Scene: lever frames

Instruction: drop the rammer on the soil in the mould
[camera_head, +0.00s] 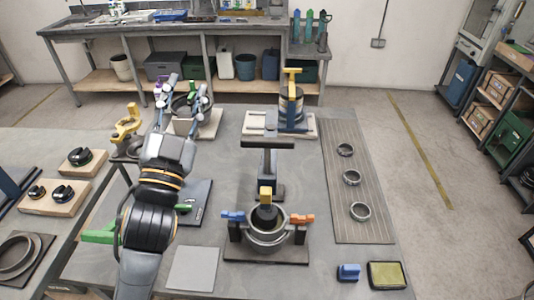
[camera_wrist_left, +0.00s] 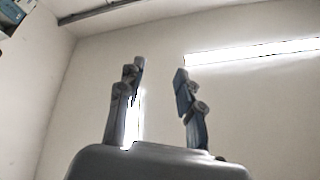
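A grey round mould (camera_head: 268,240) sits on a dark base at the front middle of the table, between a blue clamp and an orange clamp. A black rammer (camera_head: 265,214) with a yellow top stands upright at the mould's opening, under a black stand (camera_head: 268,144). The soil inside the mould is hidden. My left gripper (camera_head: 186,86) is over the table's back left, well away from the rammer and mould. In the left wrist view its two fingers (camera_wrist_left: 158,72) stand apart with nothing between them, against wall and ceiling. My right gripper is not in view.
A yellow-topped device (camera_head: 291,100) stands at the table's back. Several rings lie on a ribbed mat (camera_head: 357,160) at the right. A blue block (camera_head: 348,272) and a green-topped pad (camera_head: 387,275) lie at the front right. A grey plate (camera_head: 194,268) lies left of the mould.

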